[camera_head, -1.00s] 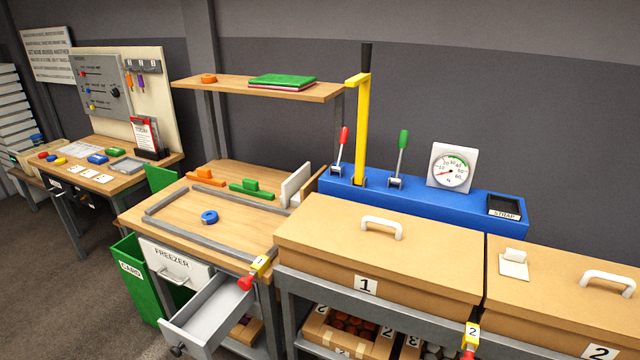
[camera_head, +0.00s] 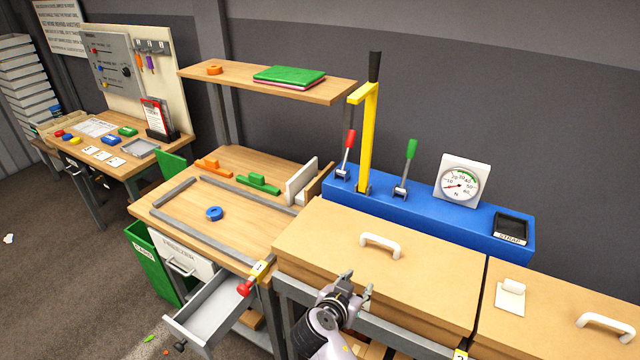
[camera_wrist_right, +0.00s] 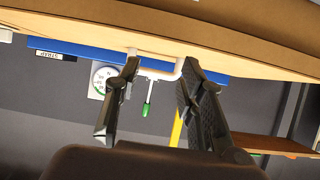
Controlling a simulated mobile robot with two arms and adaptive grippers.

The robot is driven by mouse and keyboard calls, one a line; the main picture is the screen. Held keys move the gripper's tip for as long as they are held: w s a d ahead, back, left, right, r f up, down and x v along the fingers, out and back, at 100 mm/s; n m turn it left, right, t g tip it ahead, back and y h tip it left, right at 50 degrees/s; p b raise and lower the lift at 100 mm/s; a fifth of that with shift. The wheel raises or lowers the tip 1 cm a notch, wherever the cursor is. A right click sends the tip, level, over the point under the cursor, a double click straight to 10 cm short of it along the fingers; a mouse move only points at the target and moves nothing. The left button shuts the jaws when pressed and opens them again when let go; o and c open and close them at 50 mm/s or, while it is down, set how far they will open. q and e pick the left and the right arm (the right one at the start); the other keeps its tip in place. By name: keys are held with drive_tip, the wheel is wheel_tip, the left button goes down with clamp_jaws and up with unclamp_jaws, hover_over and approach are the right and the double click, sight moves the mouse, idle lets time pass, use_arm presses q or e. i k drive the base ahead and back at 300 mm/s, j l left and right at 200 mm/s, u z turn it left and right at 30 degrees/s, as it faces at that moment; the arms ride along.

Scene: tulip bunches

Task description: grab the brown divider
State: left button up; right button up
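A brown divider (camera_head: 318,184) stands upright at the right end of the wooden workbench, beside a white divider (camera_head: 301,181) that partly hides it. My right gripper (camera_head: 357,284) is in front of the large box with lid 1, low and to the right of the dividers, well apart from them. In the right wrist view its two fingers (camera_wrist_right: 157,80) are spread with nothing held between them. The dividers cannot be made out in the wrist view. My left gripper is not in view.
The box's white handle (camera_head: 381,244) is near my right gripper. A blue console (camera_head: 430,208) with levers stands behind. A wooden shelf (camera_head: 240,80) overhangs the workbench (camera_head: 150,208). A grey drawer (camera_head: 215,310) hangs open below. Grey bars and a blue ring (camera_head: 214,213) lie on the bench.

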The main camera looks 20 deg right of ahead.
sight(313, 189)
drive_tip(key=i, duration=1.5)
